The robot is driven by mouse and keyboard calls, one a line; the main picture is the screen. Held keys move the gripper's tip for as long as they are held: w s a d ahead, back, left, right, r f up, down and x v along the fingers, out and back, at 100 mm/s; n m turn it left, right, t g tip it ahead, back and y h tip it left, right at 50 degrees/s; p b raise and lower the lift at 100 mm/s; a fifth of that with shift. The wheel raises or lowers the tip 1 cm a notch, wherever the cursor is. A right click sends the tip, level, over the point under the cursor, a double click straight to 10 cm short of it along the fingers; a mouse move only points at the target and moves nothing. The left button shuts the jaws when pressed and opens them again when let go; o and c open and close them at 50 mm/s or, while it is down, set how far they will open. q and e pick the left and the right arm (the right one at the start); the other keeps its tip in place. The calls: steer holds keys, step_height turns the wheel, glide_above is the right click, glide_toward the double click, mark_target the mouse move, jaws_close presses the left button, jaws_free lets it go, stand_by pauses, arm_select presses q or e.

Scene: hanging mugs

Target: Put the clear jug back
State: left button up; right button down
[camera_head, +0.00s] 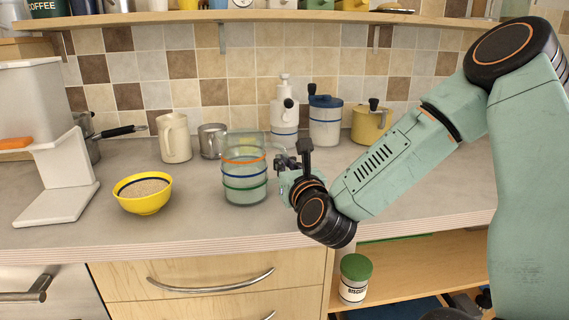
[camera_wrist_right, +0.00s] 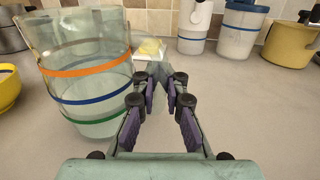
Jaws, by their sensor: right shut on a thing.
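The clear jug (camera_head: 245,168) has orange, blue and green bands and is upright at the middle of the counter. In the right wrist view the jug (camera_wrist_right: 88,75) fills the left side. My right gripper (camera_head: 284,163) is to the right of the jug, on its handle side. In the wrist view my right gripper (camera_wrist_right: 160,80) has its fingers closed on the jug's clear handle, which is partly hidden between them. I cannot tell whether the jug's base touches the counter. My left gripper is not in view.
A yellow bowl (camera_head: 143,193) is left of the jug. A cream pitcher (camera_head: 174,138) and a metal mug (camera_head: 211,141) stand behind. A white dispenser (camera_head: 284,112), a blue-lidded canister (camera_head: 325,121) and a yellow pot (camera_head: 371,127) line the wall. A shelf (camera_head: 270,15) runs above.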

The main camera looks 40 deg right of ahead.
steer(key=c, duration=1.3)
jaws_free()
steer(key=shift+s+a, duration=0.1)
steer(key=shift+s, duration=0.1)
steer(key=shift+s+a, duration=0.15)
steer(key=shift+s, duration=0.25)
steer(key=shift+p+v, duration=1.3)
steer(key=shift+v, duration=1.45)
steer(key=shift+s+r, duration=0.1)
steer(key=shift+s, duration=0.1)
steer(key=p+v, duration=0.2)
steer(key=p, duration=0.2)
steer(key=shift+s+a+p, duration=0.25)
steer(key=shift+s+p, duration=0.1)
steer(key=shift+p, duration=0.2)
